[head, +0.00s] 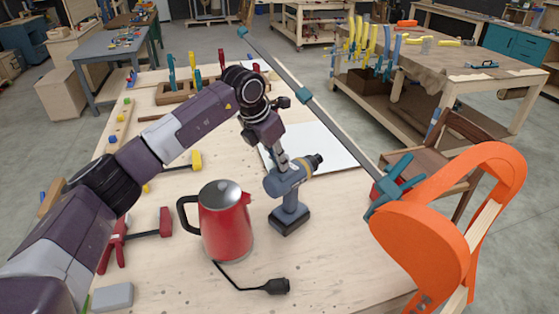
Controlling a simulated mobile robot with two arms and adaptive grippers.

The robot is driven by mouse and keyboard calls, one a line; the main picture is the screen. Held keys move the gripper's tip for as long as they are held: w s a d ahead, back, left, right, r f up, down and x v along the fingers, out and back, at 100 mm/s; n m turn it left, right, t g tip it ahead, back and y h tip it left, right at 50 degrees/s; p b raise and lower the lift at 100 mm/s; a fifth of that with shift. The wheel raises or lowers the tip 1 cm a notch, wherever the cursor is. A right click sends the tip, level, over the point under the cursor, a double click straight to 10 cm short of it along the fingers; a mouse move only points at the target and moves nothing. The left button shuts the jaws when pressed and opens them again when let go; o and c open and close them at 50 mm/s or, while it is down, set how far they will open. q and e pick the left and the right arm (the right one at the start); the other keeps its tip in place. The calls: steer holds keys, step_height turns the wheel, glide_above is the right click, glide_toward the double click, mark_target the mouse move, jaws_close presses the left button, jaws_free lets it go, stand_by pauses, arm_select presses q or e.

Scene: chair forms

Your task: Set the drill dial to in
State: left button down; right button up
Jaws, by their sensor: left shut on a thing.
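A blue-grey cordless drill (288,207) stands upright on its dark battery base on the wooden workbench (330,215). Its black chuck points to the upper right. My left gripper (281,163) comes down from above and is shut at the top of the drill, around the dial area. The dial itself and its setting are hidden or too small to read. My right gripper is not in view.
A red kettle (226,222) with a black cord and plug (277,286) stands just left of the drill. A white sheet (330,150) lies behind it. A long bar clamp (304,95) and orange chair form (445,225) are at right. Red clamps (112,245) lie left.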

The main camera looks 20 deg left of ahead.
arm_select(q)
steer(key=shift+a+m+h+b, duration=0.1)
steer(key=shift+m+h+b, duration=0.2)
steer(key=shift+m+b, duration=0.25)
steer(key=shift+w+m+g+h+b, duration=0.15)
steer(key=shift+m+g+h+b, duration=0.15)
steer(key=shift+m, duration=0.85)
steer(key=shift+a+r+m+g, duration=0.1)
steer(key=shift+m+g, duration=0.2)
steer(key=shift+m, duration=0.7)
steer(key=shift+w+m+g+h, duration=0.15)
steer(key=shift+m+g+h, duration=0.25)
steer(key=shift+m, duration=0.5)
steer(key=c, duration=2)
jaws_free()
steer(key=shift+c, duration=0.2)
